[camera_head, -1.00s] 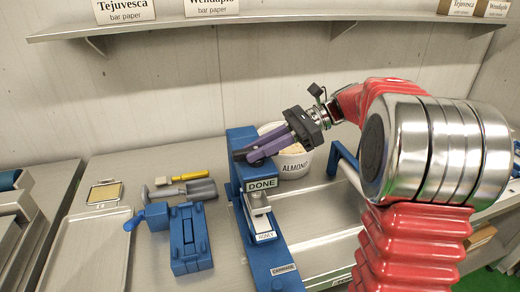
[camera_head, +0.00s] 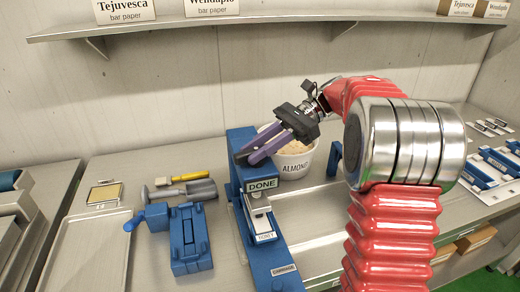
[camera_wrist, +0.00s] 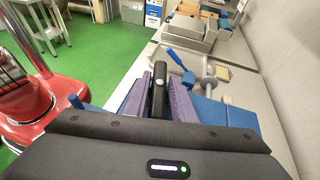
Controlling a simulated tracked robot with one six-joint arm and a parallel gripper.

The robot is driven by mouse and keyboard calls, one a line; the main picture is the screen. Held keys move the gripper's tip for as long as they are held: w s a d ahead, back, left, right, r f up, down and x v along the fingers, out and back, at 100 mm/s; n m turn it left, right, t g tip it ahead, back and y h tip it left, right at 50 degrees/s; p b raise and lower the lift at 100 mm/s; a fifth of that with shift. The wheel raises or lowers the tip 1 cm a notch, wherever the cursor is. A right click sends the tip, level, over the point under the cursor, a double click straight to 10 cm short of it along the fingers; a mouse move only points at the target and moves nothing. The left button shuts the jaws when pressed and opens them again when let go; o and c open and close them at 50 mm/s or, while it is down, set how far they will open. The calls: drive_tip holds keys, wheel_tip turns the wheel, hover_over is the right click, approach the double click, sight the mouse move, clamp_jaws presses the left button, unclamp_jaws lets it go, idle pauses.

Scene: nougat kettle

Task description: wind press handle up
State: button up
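The tall blue press (camera_head: 248,185), marked DONE, stands on the steel bench in the middle of the head view. My gripper (camera_head: 248,156) reaches in from the right, its purple fingers at the top of the press. The wrist view shows the black press handle (camera_wrist: 159,92) between the fingers of my gripper (camera_wrist: 160,82). The fingers stand apart, one on each side of the handle. Whether either touches it is hard to tell. The press's lower part is hidden from the wrist view by my gripper.
A white ALMOND tub (camera_head: 294,168) stands close behind my gripper. A smaller blue device with a crank (camera_head: 190,240), a scoop (camera_head: 195,190) and a flat tray (camera_head: 88,250) lie to the left. A shelf (camera_head: 280,17) runs along the wall above.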

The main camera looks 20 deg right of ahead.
sight(239, 155)
drive_tip(key=shift+o, duration=1.4)
drive_tip(key=shift+d, duration=0.1)
drive_tip(key=shift+a+r, duration=0.2)
drive_tip(key=shift+a, duration=0.05)
drive_tip(key=shift+n+g+h, duration=0.3)
drive_tip(key=shift+n+h, duration=0.5)
drive_tip(key=a+r, duration=0.1)
drive_tip(key=s+a, duration=0.1)
drive_tip(key=a, duration=0.1)
drive_tip(key=a+r, duration=0.1)
drive_tip(key=shift+s+a+r, duration=0.2)
drive_tip(key=shift+s+r, duration=0.1)
drive_tip(key=s+a+r+n+t+h, duration=0.25)
drive_tip(key=s+n+t+h, duration=0.65)
drive_tip(key=s, duration=0.7)
drive_tip(key=s+d+f+n+h, duration=0.1)
drive_tip(key=s+d+f+n, duration=0.1)
drive_tip(key=f, duration=0.5)
drive_tip(key=s+d+f+n+h, duration=0.1)
drive_tip(key=d+f+n, duration=0.2)
drive_tip(key=d+f, duration=0.2)
drive_tip(key=shift+s+d+f+h, duration=0.15)
drive_tip(key=shift+s+f+h, duration=0.25)
drive_tip(key=shift+f, duration=0.5)
